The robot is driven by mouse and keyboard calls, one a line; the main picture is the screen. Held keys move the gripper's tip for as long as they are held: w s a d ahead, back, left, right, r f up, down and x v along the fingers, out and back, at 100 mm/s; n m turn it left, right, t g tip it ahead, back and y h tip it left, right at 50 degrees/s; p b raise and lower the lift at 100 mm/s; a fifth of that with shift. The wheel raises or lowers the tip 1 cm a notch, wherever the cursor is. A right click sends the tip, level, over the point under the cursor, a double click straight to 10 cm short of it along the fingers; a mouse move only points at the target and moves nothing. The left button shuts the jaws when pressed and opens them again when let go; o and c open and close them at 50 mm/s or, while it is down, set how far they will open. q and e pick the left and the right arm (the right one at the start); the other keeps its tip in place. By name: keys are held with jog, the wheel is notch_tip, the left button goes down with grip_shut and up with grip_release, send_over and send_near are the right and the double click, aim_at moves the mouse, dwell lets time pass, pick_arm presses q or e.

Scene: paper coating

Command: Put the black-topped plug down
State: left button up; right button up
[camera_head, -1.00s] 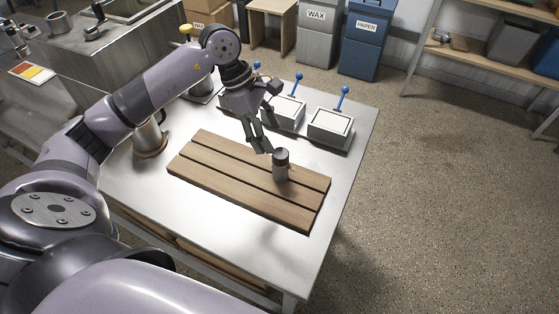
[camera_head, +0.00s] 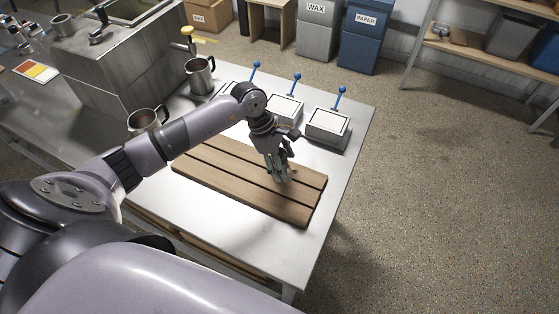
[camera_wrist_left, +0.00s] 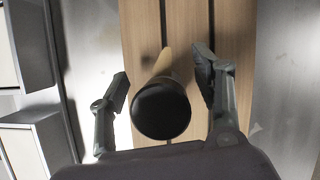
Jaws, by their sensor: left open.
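The black-topped plug (camera_wrist_left: 161,108) shows in the left wrist view as a round black top with a lighter body below it. It stands between the two fingers of my left gripper (camera_wrist_left: 163,95), with a gap on each side. In the head view the same gripper (camera_head: 282,177) is low over the slatted wooden board (camera_head: 235,188), pointing down, and mostly hides the plug. The board also shows behind the plug in the left wrist view (camera_wrist_left: 185,25). The left gripper is open. My right gripper is not in view.
Several white-topped boxes with blue-knobbed levers (camera_head: 327,125) stand behind the board. Metal jugs (camera_head: 199,75) stand at the table's left side. The white table (camera_head: 300,250) is bare in front of the board and at its right. Wax and paper bins are farther back.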

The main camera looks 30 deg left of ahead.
pick_arm(q)
jog(key=shift+c, duration=0.6)
grip_shut()
jog(key=shift+r, duration=0.1)
